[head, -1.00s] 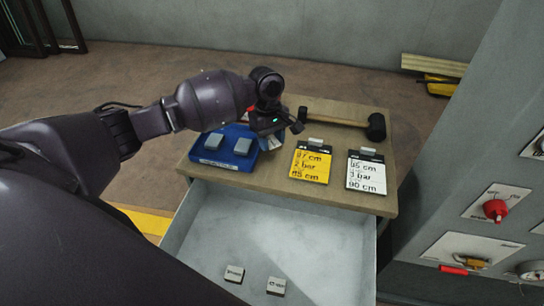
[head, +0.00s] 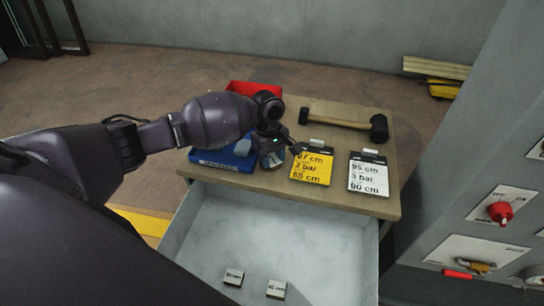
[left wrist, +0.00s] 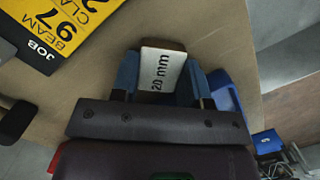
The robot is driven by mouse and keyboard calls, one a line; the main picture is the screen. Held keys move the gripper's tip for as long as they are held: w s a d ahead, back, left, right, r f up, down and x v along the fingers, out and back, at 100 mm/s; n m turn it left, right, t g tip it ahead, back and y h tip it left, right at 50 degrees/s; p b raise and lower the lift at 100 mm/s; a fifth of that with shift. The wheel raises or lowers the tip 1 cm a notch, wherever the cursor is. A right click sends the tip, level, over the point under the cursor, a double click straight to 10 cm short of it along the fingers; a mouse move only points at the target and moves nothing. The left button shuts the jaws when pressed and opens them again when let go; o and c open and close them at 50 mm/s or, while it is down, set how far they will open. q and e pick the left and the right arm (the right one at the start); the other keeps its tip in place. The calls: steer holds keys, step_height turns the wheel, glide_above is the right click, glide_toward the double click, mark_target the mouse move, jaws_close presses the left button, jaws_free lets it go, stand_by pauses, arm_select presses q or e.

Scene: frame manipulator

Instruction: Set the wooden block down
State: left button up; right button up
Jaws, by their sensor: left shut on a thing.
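My left gripper (head: 276,157) is over the table top, at the right end of the blue tray (head: 222,160). In the left wrist view, its two blue fingers (left wrist: 161,82) are shut on a block (left wrist: 161,68) with a white face marked "20 mm" and a brown wooden edge. The block is mostly hidden by the gripper in the head view. I cannot tell whether it touches the table (head: 340,202). My right gripper is not in view.
A grey block (head: 243,147) shows in the blue tray. A red bin (head: 250,88), a mallet (head: 345,121), a yellow card (head: 312,168) and a white card (head: 368,176) are on the table. Two small labelled blocks (head: 234,277) (head: 276,288) lie in the open drawer (head: 300,225).

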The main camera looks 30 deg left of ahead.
arm_select(q)
steer(key=o, duration=0.6)
steer(key=shift+f, duration=0.1)
steer(key=shift+o, duration=0.2)
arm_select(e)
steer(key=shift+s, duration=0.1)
arm_select(q)
steer(key=shift+r, duration=0.3)
step_height(320, 180, up, 12)
steer(key=a+p, duration=0.1)
steer(key=shift+w+a+f+p, duration=0.25)
steer(key=shift+w+p, duration=0.1)
steer(key=shift+w, duration=0.1)
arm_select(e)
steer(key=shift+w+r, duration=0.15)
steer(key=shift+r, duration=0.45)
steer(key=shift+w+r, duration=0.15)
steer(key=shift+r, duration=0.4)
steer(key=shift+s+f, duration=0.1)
